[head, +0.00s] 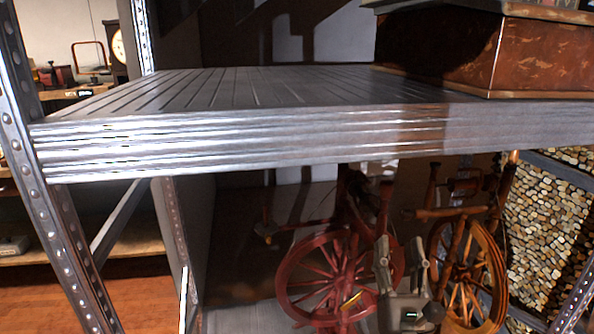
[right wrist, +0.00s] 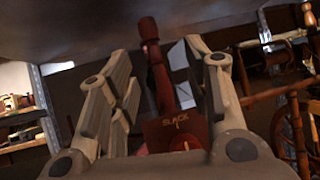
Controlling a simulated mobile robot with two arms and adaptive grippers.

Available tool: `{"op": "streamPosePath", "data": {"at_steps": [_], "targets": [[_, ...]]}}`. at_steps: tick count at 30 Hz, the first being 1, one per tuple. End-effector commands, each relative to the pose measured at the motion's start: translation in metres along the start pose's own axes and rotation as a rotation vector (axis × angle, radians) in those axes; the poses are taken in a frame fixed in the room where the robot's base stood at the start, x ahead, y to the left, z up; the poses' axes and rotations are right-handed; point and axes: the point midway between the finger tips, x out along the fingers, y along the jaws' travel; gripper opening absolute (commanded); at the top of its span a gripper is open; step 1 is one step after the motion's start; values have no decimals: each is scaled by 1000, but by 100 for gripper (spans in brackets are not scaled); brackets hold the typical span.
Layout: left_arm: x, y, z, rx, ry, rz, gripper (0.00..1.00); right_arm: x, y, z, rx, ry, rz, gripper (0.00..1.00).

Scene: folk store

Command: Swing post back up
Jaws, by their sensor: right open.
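A dark red post (right wrist: 155,62) with a knob on top stands slightly tilted in the right wrist view. A red plate marked "SLACK" (right wrist: 176,134) is at its lower part. My right gripper (right wrist: 160,60) is open, with the post seen between its fingers; I cannot tell whether they touch it. In the head view my right gripper (head: 401,255) is below the shelf, in front of a red spinning wheel (head: 284,278). A red upright (head: 384,205) rises just behind the gripper, which hides its lower part. My left gripper is not in view.
A ribbed metal shelf (head: 230,140) spans above the gripper, with a brown box (head: 440,52) on it. A second, browner spinning wheel (head: 494,270) is close on the right. Perforated metal uprights (head: 50,200) stand at the left.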

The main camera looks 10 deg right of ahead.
Motion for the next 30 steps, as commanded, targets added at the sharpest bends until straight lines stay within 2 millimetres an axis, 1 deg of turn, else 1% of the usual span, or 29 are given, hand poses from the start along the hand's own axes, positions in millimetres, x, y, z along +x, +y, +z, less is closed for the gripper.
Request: {"op": "streamPosePath", "data": {"at_steps": [2, 5, 6, 8, 9, 11, 12, 13, 14, 15, 17, 18, 21, 24, 30], "targets": [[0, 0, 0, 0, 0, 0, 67, -11, -17, -8, 155, 52, -92, 45], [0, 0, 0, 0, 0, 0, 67, -35, -48, -26, 434, 135, -279, 45], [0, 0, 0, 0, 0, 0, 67, -48, -61, -36, 553, 168, -369, 45], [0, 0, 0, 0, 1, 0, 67, -71, -77, -52, 727, 213, -511, 45], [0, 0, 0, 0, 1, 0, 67, -88, -86, -63, 838, 239, -610, 45], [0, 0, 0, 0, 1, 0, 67, -117, -96, -78, 994, 274, -765, 45], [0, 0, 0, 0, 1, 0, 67, -137, -101, -88, 1091, 292, -872, 45], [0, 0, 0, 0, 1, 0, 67, -153, -103, -95, 1161, 305, -955, 45], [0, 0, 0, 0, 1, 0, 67, -170, -104, -101, 1229, 315, -1039, 45], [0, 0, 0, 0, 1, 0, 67, -193, -104, -109, 1312, 327, -1156, 45], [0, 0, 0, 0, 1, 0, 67, -226, -99, -117, 1423, 340, -1328, 45], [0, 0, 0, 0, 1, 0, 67, -248, -95, -121, 1485, 343, -1439, 45], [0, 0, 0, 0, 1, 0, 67, -293, -80, -124, 1598, 346, -1686, 45], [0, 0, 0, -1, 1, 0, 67, -329, -64, -120, 1667, 341, -1897, 45], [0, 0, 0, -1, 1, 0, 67, -385, -31, -103, 1726, 318, -2266, 45]]}}
